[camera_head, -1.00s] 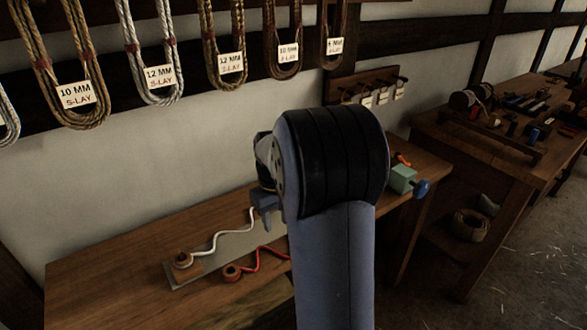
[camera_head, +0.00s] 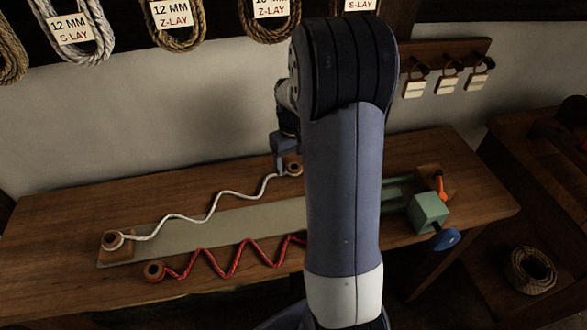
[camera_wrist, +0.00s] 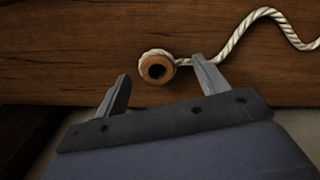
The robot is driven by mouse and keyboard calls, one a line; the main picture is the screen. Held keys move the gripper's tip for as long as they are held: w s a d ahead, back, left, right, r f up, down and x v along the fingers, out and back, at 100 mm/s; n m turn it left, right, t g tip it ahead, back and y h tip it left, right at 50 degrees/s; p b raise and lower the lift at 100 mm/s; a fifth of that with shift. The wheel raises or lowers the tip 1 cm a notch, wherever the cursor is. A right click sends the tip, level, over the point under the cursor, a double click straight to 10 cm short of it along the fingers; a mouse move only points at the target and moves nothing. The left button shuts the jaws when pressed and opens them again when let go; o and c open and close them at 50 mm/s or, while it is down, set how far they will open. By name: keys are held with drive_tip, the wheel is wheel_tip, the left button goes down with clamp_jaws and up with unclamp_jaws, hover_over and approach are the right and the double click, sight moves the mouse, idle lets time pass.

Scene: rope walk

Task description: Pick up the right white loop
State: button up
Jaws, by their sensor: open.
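The white rope (camera_head: 200,220) lies in a wavy line on the bench. Its right loop (camera_head: 297,169) sits around a brown wooden ring just beside my gripper (camera_head: 281,168). In the wrist view this loop (camera_wrist: 145,63) and the ring (camera_wrist: 169,71) appear between and slightly beyond my fingertips (camera_wrist: 162,72). My gripper is open and empty; the right-hand finger in that view looks close to the ring. I cannot tell whether the fingertips are down at the loop's height. The rope's left loop (camera_head: 115,240) is on a wooden block at the left. My arm hides part of the bench.
A red rope (camera_head: 220,262) zigzags in front of the pale plate (camera_head: 255,222), its right end behind my arm. A green block (camera_head: 428,212) with a blue knob (camera_head: 446,240) stands at the right. Rope coils and tags (camera_head: 447,83) hang on the wall.

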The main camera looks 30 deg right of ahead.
drive_tip(key=shift+w+d+f, duration=0.15)
drive_tip(key=shift+d+f, duration=0.05)
drive_tip(key=shift+f, duration=0.55)
drive_tip(key=shift+c, duration=0.3)
drive_tip(key=c, duration=1)
drive_tip(key=shift+s+r, duration=0.2)
drive_tip(key=shift+r, duration=0.2)
wheel_tip(320, 180, up, 6)
drive_tip(key=r, duration=0.1)
drive_tip(key=shift+s+a+f+b, duration=0.15)
drive_tip(key=shift+s+a, duration=0.75)
drive_tip(key=shift+s, duration=2.25)
drive_tip(key=shift+s+a+f+b, duration=0.15)
drive_tip(key=shift+s+a, duration=0.8)
drive_tip(key=shift+s, duration=2.2)
drive_tip(key=shift+s+a+b, duration=0.2)
drive_tip(key=shift+s+a, duration=0.7)
drive_tip(key=shift+s, duration=2.25)
